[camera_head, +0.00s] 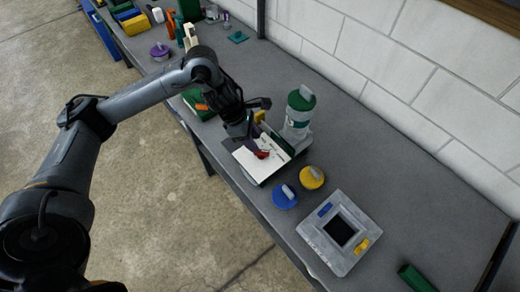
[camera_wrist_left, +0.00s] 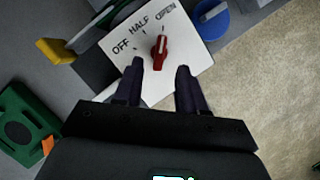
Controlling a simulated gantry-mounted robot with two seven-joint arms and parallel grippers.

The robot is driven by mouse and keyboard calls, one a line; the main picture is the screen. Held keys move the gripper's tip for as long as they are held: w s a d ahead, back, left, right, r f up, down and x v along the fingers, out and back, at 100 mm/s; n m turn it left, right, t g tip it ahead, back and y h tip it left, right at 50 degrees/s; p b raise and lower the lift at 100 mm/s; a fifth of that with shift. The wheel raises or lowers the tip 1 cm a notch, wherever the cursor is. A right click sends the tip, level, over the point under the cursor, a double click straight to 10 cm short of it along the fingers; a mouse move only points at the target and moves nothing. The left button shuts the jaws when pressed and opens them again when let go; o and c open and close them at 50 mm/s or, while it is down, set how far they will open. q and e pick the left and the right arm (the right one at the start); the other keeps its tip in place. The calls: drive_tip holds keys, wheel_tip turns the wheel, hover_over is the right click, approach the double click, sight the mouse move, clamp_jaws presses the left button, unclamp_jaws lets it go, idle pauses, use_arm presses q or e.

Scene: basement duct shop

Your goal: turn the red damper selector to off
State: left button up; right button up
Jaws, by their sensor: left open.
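The red damper selector (camera_wrist_left: 159,50) is a knob on a white panel (camera_wrist_left: 104,43) marked OFF, HALF and OPEN. In the wrist view its white-tipped end points up, closest to the OPEN label. In the head view the red selector (camera_head: 263,154) shows just beside my left gripper, with the white panel (camera_head: 247,164) on the bench. My left gripper (camera_wrist_left: 159,70) is open and empty. Its two fingers point at the panel, one on each side of the near end of the knob, with gaps visible. My right gripper is not in view.
A grey jar with a green lid (camera_head: 299,104) stands close behind the panel. A yellow knobbed disc (camera_head: 312,178), a blue knobbed disc (camera_head: 285,197) and a grey square frame (camera_head: 318,239) lie to the right. A green box (camera_wrist_left: 22,130) lies left in the wrist view.

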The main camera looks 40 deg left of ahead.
sight(261, 151)
use_arm(q)
drive_tip(key=shift+x, duration=2.85)
drive_tip(key=shift+c, duration=0.3)
clamp_jaws()
